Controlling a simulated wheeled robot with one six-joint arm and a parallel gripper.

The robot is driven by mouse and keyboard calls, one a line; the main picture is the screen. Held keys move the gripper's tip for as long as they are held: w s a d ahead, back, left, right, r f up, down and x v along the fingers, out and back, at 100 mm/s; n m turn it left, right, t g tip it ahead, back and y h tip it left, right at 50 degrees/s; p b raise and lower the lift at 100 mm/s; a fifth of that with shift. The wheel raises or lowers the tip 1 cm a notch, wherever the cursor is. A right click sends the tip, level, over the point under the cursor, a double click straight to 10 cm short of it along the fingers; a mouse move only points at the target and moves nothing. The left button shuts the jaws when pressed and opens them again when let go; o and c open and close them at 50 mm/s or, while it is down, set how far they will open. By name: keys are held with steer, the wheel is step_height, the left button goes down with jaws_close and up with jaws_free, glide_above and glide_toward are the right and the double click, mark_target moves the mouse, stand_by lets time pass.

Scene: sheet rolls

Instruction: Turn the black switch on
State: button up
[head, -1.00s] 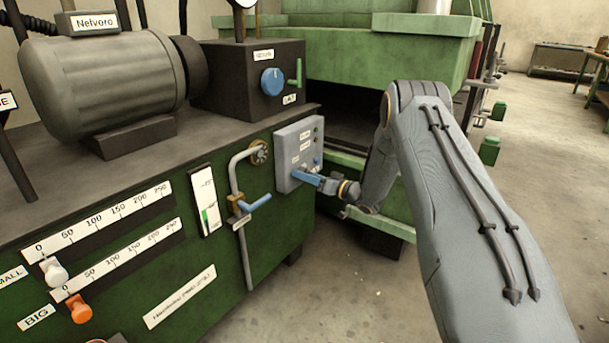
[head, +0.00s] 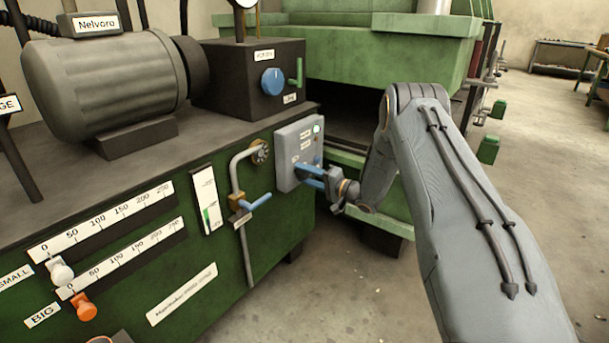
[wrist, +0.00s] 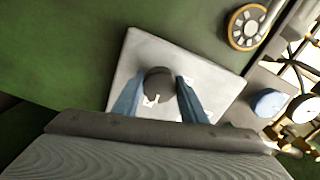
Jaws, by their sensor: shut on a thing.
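The grey switch box (head: 284,155) is fixed to the front right of the green machine. In the wrist view, the black switch (wrist: 158,82) is a round dark knob on the box's plate (wrist: 210,78). My gripper (head: 305,176) is at the lower part of the box, and its blue fingers hide the switch in the head view. In the wrist view my gripper (wrist: 160,92) has one blue finger on each side of the knob, shut on it. A small light at the upper right of the box (head: 317,129) looks bright whitish.
A pipe with a blue lever (head: 256,202) runs up the machine front, left of the box. A blue knob (head: 272,81) and a green lever sit on the dark block above. Open floor (head: 350,280) lies to the right.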

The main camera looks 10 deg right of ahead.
steer(key=shift+m, duration=0.6)
steer(key=o, duration=1.1)
steer(key=shift+c, duration=0.2)
steer(key=p+v, duration=0.1)
steer(key=v, duration=0.7)
steer(key=shift+w, duration=0.1)
